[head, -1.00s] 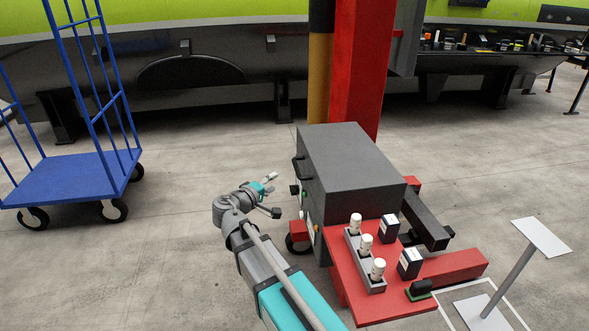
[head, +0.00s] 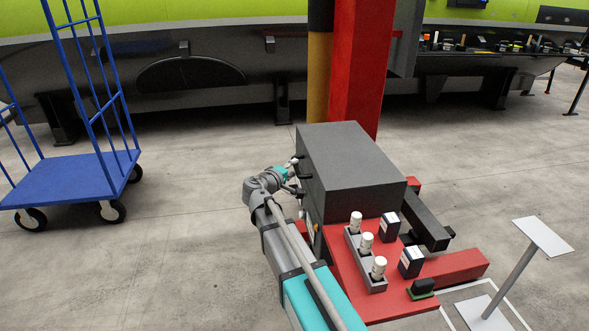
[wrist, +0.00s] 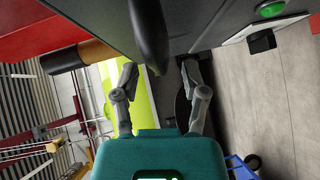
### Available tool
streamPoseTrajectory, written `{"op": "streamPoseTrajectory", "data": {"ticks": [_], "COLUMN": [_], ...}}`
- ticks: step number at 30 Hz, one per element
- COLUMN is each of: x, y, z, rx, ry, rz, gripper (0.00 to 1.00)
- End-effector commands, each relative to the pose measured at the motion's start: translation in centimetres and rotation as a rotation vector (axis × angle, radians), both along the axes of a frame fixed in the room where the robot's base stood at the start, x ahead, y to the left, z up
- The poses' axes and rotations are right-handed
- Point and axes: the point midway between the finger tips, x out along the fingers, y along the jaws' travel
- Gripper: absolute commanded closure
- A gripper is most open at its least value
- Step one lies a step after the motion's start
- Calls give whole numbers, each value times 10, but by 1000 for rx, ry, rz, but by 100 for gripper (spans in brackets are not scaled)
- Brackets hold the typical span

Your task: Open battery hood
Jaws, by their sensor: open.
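The battery hood (head: 350,155) is a dark grey box top on the red axle stand, and it looks closed. Its dark handle (wrist: 149,40) shows at the top middle of the wrist view, between the lines of my two fingers. My gripper (wrist: 159,75) is open, with one finger to each side of the handle in that view. In the head view my gripper (head: 296,172) is at the left end of the hood, close to the handle. I cannot tell whether a finger touches it, and the gripper partly hides that end.
A green button (wrist: 270,9) is on the grey face. A blue cart (head: 75,180) stands left. A red post (head: 355,70) rises behind the hood.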

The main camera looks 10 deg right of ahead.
Motion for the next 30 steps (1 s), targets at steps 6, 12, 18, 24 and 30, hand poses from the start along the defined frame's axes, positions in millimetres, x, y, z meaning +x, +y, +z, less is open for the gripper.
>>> {"op": "streamPoseTrajectory", "data": {"ticks": [6,12,18,24,30], "x": [13,14,14,14,14], "y": [-11,-14,-13,-13,-12], "z": [-3,-3,-3,-3,-3], "rx": [0,0,0,0,0], "ry": [0,0,0,0,0], "rz": [1,1,2,2,2], "gripper": [43,43,45,82,100]}}
